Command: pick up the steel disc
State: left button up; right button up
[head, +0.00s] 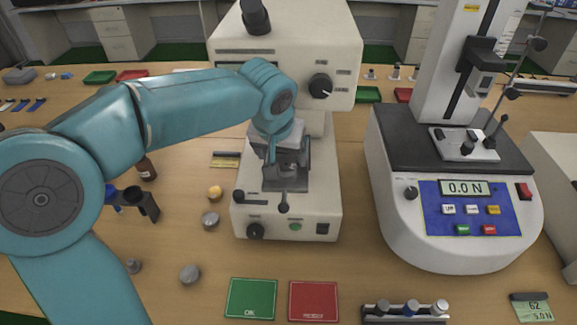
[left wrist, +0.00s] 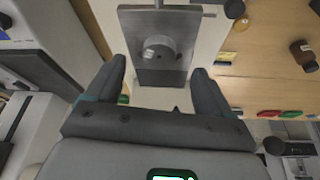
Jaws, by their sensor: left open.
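A round grey steel disc (left wrist: 158,50) lies on a square grey stage (left wrist: 134,20) in the left wrist view. In the head view the stage (head: 286,182) belongs to the cream tester, and my gripper hides the disc there. My left gripper (head: 288,152) is over the stage. In the left wrist view the left gripper (left wrist: 158,72) is open, with its two fingers on either side of the disc's line and nothing between them. Other grey discs lie on the table, one by the tester (head: 210,220) and one nearer (head: 190,274). My right gripper is not in view.
The cream tester's upper housing (head: 285,65) overhangs the stage. A force tester (head: 455,205) reading 0.0 N stands to the right. A brass disc (head: 215,192), a green OK mat (head: 251,299) and a red mat (head: 314,301) lie on the table. A brown bottle (left wrist: 303,54) stands to the side.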

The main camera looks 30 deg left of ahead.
aim_at(285, 165)
pick_arm(q)
jog(key=shift+s+a+f, duration=0.1)
jog(key=shift+f, duration=0.1)
jog(key=shift+a+f, duration=0.15)
jog(key=shift+f, duration=0.25)
jog(key=x, duration=0.4)
jog(key=shift+w+p, duration=0.3)
jog(key=shift+w, duration=0.2)
jog(key=shift+s, duration=0.25)
jog(key=shift+w, duration=0.25)
jog(key=c, duration=1.3)
jog(key=shift+s, duration=0.1)
jog(key=shift+c, duration=0.8)
